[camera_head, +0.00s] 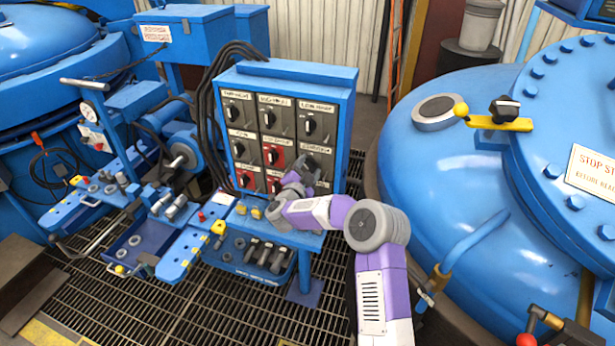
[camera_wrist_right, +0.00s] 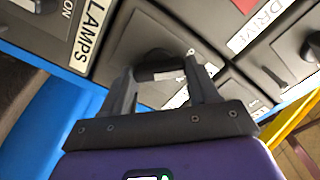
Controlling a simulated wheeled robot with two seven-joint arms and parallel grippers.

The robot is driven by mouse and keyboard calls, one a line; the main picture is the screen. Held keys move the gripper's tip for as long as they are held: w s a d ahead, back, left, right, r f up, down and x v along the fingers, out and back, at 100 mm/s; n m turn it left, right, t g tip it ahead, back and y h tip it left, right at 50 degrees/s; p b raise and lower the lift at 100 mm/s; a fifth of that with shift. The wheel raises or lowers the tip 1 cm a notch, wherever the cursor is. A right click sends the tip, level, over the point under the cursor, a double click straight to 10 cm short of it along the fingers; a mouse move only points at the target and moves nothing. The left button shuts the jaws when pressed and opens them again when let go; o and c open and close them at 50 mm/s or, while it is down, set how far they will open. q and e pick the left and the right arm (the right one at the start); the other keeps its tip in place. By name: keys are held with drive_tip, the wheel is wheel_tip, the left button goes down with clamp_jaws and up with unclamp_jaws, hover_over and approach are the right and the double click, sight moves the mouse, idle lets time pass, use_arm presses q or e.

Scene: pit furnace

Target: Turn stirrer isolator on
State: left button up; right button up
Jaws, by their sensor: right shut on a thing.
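A blue cabinet (camera_head: 350,110) in the head view carries a grid of isolator panels with rotary knobs, some on red plates. The small labels are hard to read there, so I cannot tell which is the stirrer isolator. My right gripper (camera_head: 298,180) is at the cabinet's lower right panels and hides part of them. In the right wrist view, my right gripper (camera_wrist_right: 162,74) is shut on a black rotary knob (camera_wrist_right: 155,62). The neighbouring labels read LAMPS (camera_wrist_right: 90,35) and DRIVE (camera_wrist_right: 262,25). The held knob's own label is not readable. My left gripper is not in view.
A blue bench (camera_head: 195,250) with tools and small parts stands in front and to the left of the cabinet. A large blue vessel lid (camera_head: 450,150) lies close on the right. Black cables (camera_head: 207,110) run down the cabinet's left side. Grating (camera_head: 200,310) covers the floor.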

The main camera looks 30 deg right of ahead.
drive_tip(key=m+b, duration=0.4)
drive_tip(key=b, duration=0.1)
drive_tip(key=m+b, duration=0.2)
drive_tip(key=shift+f, duration=0.35)
drive_tip(key=shift+r+m+b, duration=0.1)
drive_tip(key=shift+m+b, duration=1.4)
drive_tip(key=shift+b, duration=0.35)
drive_tip(key=o, duration=1.1)
drive_tip(key=shift+r, duration=0.1)
drive_tip(key=shift+c, duration=0.2)
drive_tip(key=shift+s, duration=0.1)
drive_tip(key=p+v, duration=0.1)
drive_tip(key=v, duration=0.6)
drive_tip(key=shift+s+a, duration=0.2)
